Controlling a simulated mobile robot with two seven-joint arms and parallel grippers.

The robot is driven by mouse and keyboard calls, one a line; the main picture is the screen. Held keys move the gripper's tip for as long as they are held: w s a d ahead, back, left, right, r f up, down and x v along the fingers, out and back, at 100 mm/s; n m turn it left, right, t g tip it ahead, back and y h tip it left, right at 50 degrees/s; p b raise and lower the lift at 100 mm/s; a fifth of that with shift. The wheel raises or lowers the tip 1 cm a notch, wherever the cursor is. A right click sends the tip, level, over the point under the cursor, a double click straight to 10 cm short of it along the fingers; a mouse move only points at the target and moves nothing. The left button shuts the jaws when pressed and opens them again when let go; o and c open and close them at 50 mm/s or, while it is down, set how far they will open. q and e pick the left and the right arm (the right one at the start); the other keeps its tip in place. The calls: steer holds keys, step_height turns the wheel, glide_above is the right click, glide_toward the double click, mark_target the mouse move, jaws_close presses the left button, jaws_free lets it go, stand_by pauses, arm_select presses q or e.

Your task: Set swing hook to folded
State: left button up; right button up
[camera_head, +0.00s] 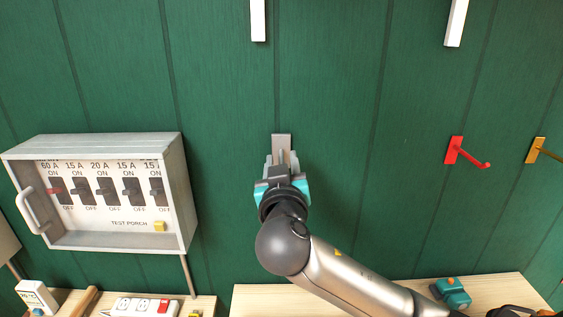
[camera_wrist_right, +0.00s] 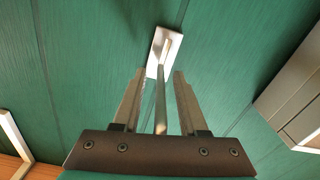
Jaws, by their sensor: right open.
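A pale grey hook with a flat wall plate (camera_head: 281,141) is mounted on the green wall, mostly hidden behind my right gripper in the head view. In the right wrist view its plate (camera_wrist_right: 158,62) and its bar show, the bar sticking out from the wall toward the camera. My right gripper (camera_head: 281,166) is open in front of the plate. In the right wrist view its two fingers (camera_wrist_right: 157,88) stand on either side of the bar, with gaps visible. Whether either finger touches the bar I cannot tell. My left gripper is not in view.
A grey breaker box (camera_head: 110,232) with a handle hangs at left. A red hook (camera_head: 452,151) and a yellow hook (camera_head: 537,148) stick out at right. Below are wooden worktops (camera_head: 250,300) with a power strip (camera_head: 146,307) and a teal item (camera_head: 453,291). The wall between is clear.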

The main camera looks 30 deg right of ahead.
steer(key=shift+c, duration=0.2)
jaws_close()
steer(key=shift+f, duration=0.1)
stand_by(1.0)
